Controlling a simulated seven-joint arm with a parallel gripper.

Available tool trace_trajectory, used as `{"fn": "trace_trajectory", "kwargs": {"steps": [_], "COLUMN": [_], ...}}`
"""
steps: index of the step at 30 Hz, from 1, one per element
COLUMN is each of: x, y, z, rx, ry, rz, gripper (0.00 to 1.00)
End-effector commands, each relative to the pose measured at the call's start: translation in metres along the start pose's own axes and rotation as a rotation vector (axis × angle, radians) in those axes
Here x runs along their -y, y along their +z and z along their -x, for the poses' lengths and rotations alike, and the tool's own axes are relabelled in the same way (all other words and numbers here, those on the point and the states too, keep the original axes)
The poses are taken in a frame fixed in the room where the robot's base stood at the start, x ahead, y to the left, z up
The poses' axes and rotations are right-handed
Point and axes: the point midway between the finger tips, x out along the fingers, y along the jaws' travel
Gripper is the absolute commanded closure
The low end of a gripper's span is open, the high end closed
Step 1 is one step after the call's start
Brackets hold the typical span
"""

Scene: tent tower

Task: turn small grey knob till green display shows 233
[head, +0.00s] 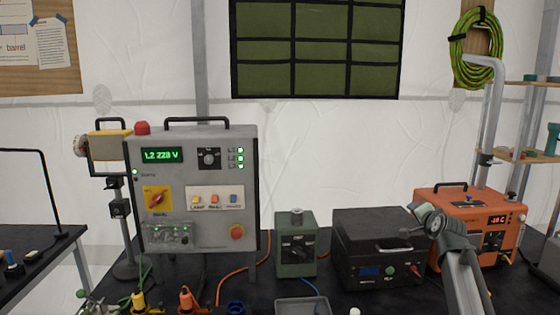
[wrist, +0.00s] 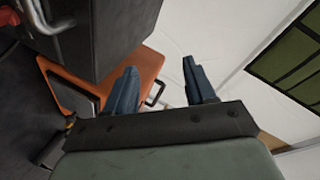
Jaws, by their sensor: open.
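The green display (head: 161,154) is at the upper left of a grey control panel (head: 215,210) in the head view and appears to read "L2 228 V". A small round knob (head: 209,158) with a pale pointer sits right of the display; it looks dark grey to black. My gripper (wrist: 160,85) shows in the wrist view with its two blue-grey fingers apart and nothing between them. My arm is at the right in the head view, well away from the panel; the fingers cannot be made out there. The knob and display are outside the wrist view.
The panel also has a red-on-yellow rotary switch (head: 157,198), several coloured switches and a red button (head: 236,232). A green-grey box (head: 295,257) with a dial, a black box (head: 372,230) and an orange unit (head: 455,205) stand to its right. An orange cable crosses the table.

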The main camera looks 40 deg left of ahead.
Motion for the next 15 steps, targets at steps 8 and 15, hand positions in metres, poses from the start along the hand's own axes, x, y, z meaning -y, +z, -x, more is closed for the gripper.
{"fn": "trace_trajectory", "kwargs": {"steps": [8,15], "x": [0.093,0.167], "y": [0.101,0.182], "z": [0.009,0.032], "rx": [0.038,0.044], "ry": [-0.023,-0.057], "rz": [0.249,0.458], "gripper": [0.45,0.45]}}
